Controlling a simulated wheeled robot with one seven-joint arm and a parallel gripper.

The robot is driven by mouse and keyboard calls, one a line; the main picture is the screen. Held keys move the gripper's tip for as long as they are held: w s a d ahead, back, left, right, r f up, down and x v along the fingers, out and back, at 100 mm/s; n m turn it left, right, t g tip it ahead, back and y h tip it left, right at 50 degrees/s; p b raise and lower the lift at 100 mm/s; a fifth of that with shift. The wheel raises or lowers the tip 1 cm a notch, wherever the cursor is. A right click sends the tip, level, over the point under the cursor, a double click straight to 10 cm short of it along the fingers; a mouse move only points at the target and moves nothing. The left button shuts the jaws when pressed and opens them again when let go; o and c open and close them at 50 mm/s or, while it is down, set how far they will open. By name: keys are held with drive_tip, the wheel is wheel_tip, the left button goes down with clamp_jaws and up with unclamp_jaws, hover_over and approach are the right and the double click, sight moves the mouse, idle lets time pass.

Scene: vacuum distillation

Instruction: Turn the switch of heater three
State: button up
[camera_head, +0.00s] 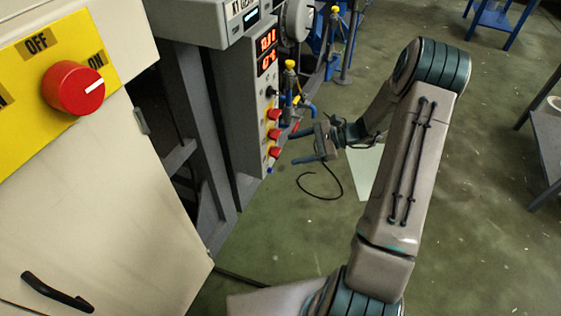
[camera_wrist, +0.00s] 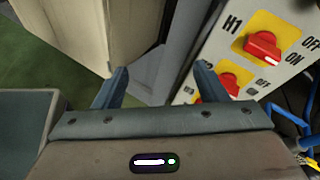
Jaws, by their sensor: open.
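A grey control panel (camera_head: 246,110) carries a column of red rotary switches on yellow plates. In the head view the lowest of these switches (camera_head: 275,152) is likely heater three, but its label is not readable. In the wrist view the top switch (camera_wrist: 263,46) is labelled H1, and a second switch (camera_wrist: 229,86) sits below it. A third yellow plate is mostly hidden behind my right finger. My gripper (camera_head: 296,147) is open and empty, just right of the lower switches. In the wrist view its fingers (camera_wrist: 162,84) stand apart, the right one near the panel.
A beige cabinet (camera_head: 90,190) with a large red OFF/ON knob (camera_head: 74,88) stands at the left. Blue pipework with yellow fittings (camera_head: 290,66) is behind my gripper. A black cable (camera_head: 322,185) lies on the floor, which is open to the right.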

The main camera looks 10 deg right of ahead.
sight(279, 152)
drive_tip(key=w+d+f+m+t+y+b, duration=0.1)
drive_tip(key=w+d+f+m+t+b, duration=0.2)
drive_tip(key=f, duration=0.5)
drive_tip(key=w+d+f+m+t+b, duration=0.2)
drive_tip(key=d+f+m+t, duration=0.3)
drive_tip(key=f, duration=0.3)
drive_tip(key=b+x, duration=0.2)
drive_tip(key=x, duration=1.1)
drive_tip(key=shift+w+a+b, duration=0.15)
drive_tip(key=shift+a+b, duration=0.1)
drive_tip(key=shift+b, duration=0.1)
drive_tip(key=c, duration=1)
